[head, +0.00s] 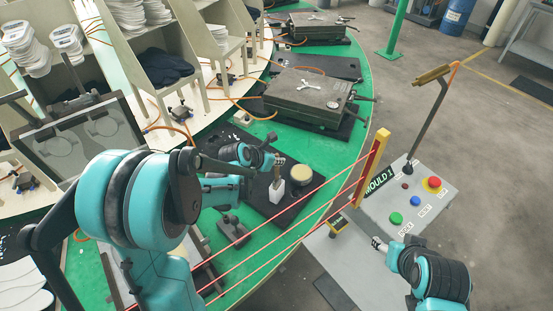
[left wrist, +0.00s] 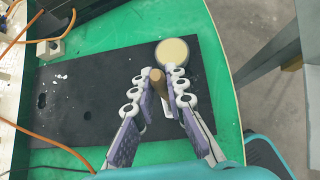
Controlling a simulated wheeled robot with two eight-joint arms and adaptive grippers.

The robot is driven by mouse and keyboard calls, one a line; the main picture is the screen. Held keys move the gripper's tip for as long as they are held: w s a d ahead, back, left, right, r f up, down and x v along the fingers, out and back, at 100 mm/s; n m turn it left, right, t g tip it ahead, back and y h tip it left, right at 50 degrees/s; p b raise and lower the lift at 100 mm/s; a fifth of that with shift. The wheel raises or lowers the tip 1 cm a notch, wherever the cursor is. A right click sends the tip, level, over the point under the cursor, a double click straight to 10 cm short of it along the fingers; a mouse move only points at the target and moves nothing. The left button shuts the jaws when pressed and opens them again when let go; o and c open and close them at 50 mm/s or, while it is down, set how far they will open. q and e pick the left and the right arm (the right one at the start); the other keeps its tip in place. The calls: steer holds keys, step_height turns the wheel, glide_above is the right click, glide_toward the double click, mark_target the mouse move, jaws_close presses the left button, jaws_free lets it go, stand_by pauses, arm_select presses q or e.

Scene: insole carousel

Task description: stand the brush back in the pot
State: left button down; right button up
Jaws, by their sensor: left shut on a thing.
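My left gripper (head: 279,162) is shut on the brown handle of the brush (head: 277,174). The brush looks upright, with a pale, whitish part below the handle; whether its lower end touches the black mat is unclear. In the left wrist view the handle (left wrist: 157,80) shows between the fingers (left wrist: 159,76). The pot (head: 300,179), round with a cream top, stands on the mat just right of the brush. It also shows in the left wrist view (left wrist: 172,52), just beyond the fingertips. My right gripper (head: 379,243) is beside the control box; its jaw opening is unclear.
The black mat (left wrist: 75,90) lies on the green carousel top (head: 310,161). A control box (head: 412,201) with coloured buttons stands at the right. Red cords (head: 322,184) run to a yellow post (head: 371,168). A closed grey mould (head: 308,92) sits behind.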

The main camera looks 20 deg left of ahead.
arm_select(q)
steer(key=shift+f+b, duration=1.6)
steer(key=shift+f, duration=0.45)
steer(key=c, duration=1.5)
jaws_free()
steer(key=shift+o, duration=0.2)
steer(key=shift+r, duration=0.1)
steer(key=v, duration=1.2)
